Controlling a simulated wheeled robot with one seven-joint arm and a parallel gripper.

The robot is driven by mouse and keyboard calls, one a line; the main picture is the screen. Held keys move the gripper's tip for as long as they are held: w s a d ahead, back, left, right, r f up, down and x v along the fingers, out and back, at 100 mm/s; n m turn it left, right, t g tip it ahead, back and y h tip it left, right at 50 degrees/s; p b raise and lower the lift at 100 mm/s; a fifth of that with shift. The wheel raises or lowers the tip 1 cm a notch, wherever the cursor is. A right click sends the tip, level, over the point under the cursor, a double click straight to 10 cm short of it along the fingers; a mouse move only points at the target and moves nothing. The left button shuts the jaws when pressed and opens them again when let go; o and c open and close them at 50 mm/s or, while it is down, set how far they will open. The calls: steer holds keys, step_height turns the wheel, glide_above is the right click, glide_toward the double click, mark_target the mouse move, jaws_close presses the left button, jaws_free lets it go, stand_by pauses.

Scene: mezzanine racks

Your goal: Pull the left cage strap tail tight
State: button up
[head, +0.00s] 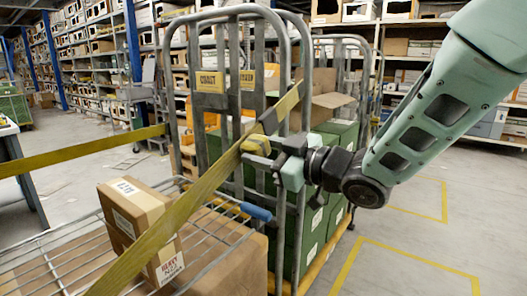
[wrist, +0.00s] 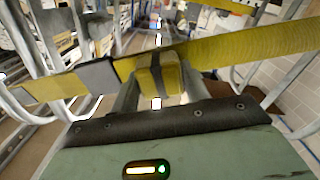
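A yellow cage strap (head: 185,208) runs slantwise from the lower left up across the front of the metal roll cage (head: 291,215). In the wrist view the strap (wrist: 235,46) crosses the picture, with a grey buckle (wrist: 98,75) on its left part. A thick yellow strap tail with a dark band (wrist: 146,80) sits in front of the strap. My gripper (head: 258,150) is at the strap beside the cage post. Its fingers lie on both sides of the tail and look shut on it. The fingertips are partly hidden by the tail.
The cage holds green crates (head: 337,138) and an open cardboard box (head: 325,101). A wire shelf (head: 70,258) with labelled cartons (head: 140,215) stands in front at the left. Another yellow strap (head: 80,151) runs left. The floor at right is clear, with yellow lines.

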steer(key=s+a+f+b, duration=0.2)
steer(key=s+b, duration=0.1)
steer(key=s+a+b, duration=0.1)
steer(key=s+a, duration=0.1)
steer(key=shift+f, duration=0.4)
steer(key=shift+o, duration=0.2)
steer(key=shift+s+a, duration=0.2)
steer(key=shift+s, duration=0.1)
steer(key=o, duration=1.4)
steer(key=shift+s, duration=0.1)
steer(key=shift+c, duration=0.2)
